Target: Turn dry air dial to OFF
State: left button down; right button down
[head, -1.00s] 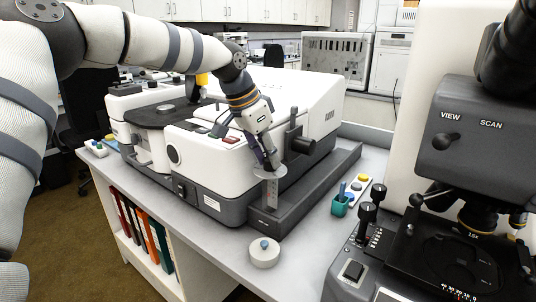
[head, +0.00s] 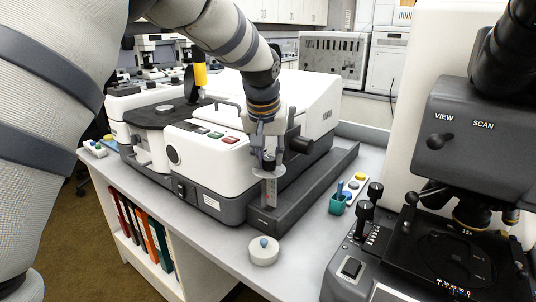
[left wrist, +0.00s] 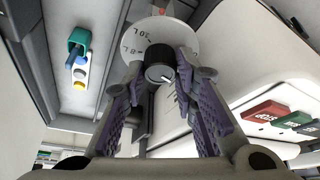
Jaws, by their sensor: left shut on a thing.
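The dry air dial is a black knob (left wrist: 158,62) on a white round scale plate (left wrist: 170,32), in the left wrist view. The plate shows "8L" and "10L" and a red mark at the top edge; I cannot read an OFF mark. A white line on the knob points to the lower right. In the head view the knob (head: 268,161) stands over the flow meter plate (head: 269,173) at the front of the dark base. My left gripper (head: 268,148) comes down on it from above, its purple-padded fingers shut on either side of the knob. My right gripper is out of view.
A teal cup (head: 337,205) and a strip of coloured buttons (head: 352,187) lie to the right. A white puck (head: 264,251) sits in front. The larger microscope (head: 470,150) fills the right.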

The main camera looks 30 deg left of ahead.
pick_arm(q)
jog(key=n+y, duration=0.1)
jog(key=n, duration=0.1)
jog(key=shift+w+d+n, duration=0.1)
jog(key=shift+n, duration=0.3)
jog(key=n+g, duration=0.1)
jog(key=n, duration=0.1)
jog(key=shift+f+n+y, duration=0.15)
jog(key=shift+n+y, duration=0.15)
jog(key=n+g+b, duration=0.1)
jog(key=n, duration=0.2)
jog(key=shift+w+y, duration=0.1)
jog(key=shift+y, duration=0.2)
jog(key=shift+d+n+g+b, duration=0.1)
jog(key=shift+n+g+b, duration=0.35)
jog(key=shift+n, duration=0.45)
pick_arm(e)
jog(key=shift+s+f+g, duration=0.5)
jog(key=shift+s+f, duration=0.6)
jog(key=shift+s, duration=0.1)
pick_arm(q)
jog(key=c, duration=1.6)
grip_release()
jog(key=shift+o, duration=0.2)
